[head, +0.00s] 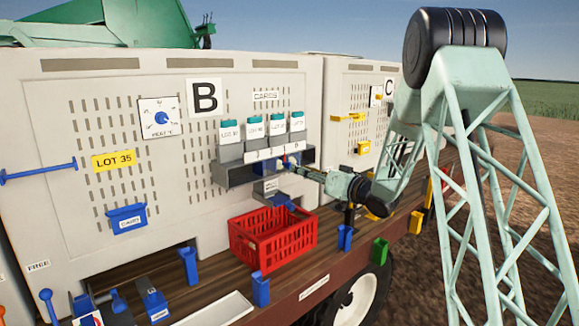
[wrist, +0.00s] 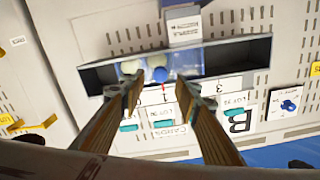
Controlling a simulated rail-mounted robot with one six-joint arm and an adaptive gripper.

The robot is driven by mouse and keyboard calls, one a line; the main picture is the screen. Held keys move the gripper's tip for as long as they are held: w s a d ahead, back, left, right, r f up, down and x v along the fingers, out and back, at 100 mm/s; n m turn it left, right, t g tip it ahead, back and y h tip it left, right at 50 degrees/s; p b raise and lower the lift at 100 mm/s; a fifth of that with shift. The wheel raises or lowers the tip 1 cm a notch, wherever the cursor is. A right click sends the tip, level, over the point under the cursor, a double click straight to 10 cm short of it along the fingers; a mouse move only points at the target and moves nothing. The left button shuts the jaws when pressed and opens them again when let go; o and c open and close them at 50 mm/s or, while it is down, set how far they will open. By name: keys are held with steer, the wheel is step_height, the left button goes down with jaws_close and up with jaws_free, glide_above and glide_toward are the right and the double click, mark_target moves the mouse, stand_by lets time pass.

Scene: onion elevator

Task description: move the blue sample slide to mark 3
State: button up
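The blue sample slide (wrist: 190,63) is a bluish see-through piece with pale round samples, lying in a long dark trough (wrist: 98,76) on panel B. A round blue knob (wrist: 161,74) stands on it, with a small red pointer below it in the wrist view. Mark 3 (wrist: 219,89) is on the white strip to the right of the knob there. My gripper (wrist: 162,80) is open, its fingers on either side of the knob with gaps showing. In the head view my gripper (head: 297,169) reaches the trough (head: 240,174) and hides part of the slide.
Several card holders (head: 254,131) stand above the trough. A red crate (head: 272,240) sits below on the wooden deck. A blue bin (head: 127,219), a yellow LOT 35 sign (head: 114,160) and a dial (head: 159,117) are to the left.

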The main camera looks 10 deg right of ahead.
mark_target(289, 165)
steer(key=shift+p+x, duration=0.35)
steer(key=shift+x, duration=3.2)
steer(key=shift+c, duration=0.7)
jaws_close()
